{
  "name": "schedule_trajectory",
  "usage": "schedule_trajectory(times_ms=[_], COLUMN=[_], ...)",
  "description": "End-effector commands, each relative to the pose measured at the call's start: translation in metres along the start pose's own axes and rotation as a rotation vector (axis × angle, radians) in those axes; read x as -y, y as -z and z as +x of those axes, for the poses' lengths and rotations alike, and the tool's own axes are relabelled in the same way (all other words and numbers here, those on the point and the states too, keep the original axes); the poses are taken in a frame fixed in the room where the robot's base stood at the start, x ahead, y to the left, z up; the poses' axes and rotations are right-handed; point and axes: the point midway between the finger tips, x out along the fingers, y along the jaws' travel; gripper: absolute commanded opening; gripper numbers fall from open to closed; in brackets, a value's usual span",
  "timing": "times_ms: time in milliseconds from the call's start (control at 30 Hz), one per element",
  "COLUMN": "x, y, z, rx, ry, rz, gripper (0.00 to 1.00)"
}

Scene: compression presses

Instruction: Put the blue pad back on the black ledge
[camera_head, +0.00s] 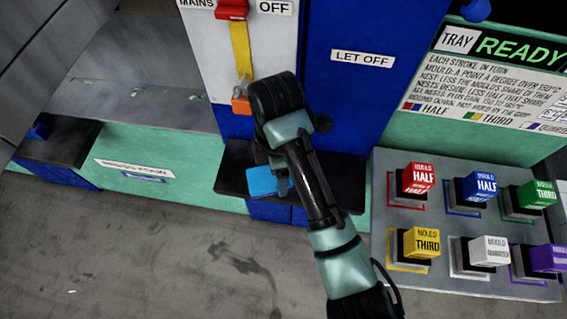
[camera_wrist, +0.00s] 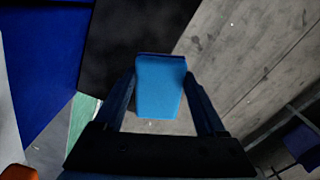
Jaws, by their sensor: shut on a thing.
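The blue pad (camera_head: 261,181) shows at the front of the black ledge (camera_head: 233,168), below the blue "LET OFF" panel. My gripper (camera_head: 280,182) is shut on the pad; my arm hides part of the ledge in the head view. In the wrist view the pad (camera_wrist: 160,90) sits between the two fingers of my gripper (camera_wrist: 163,100). Its far end overlaps the edge of the black ledge (camera_wrist: 125,38), and its near part shows against the grey floor. I cannot tell whether the pad touches the ledge.
A grey panel of coloured mould blocks (camera_head: 381,190) stands to the right. Another dark ledge (camera_head: 62,147) is at the far left. The floor (camera_head: 130,250) in front is clear.

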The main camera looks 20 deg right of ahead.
Motion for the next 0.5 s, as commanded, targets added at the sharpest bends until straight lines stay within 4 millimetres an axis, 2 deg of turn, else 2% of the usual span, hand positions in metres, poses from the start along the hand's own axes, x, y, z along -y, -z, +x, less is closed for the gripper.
schedule_trajectory(times_ms=[100,300,400,500], x=[-0.027,-0.058,-0.056,-0.056], y=[-0.01,-0.023,-0.022,-0.023], z=[0.006,0.0,0.015,0.021], rx=[0.004,0.001,-0.002,-0.001], ry=[-0.003,-0.002,0.002,0.001], rz=[-0.002,-0.001,0.0,0.001], gripper=[0.13,0.13,0.13,0.13])
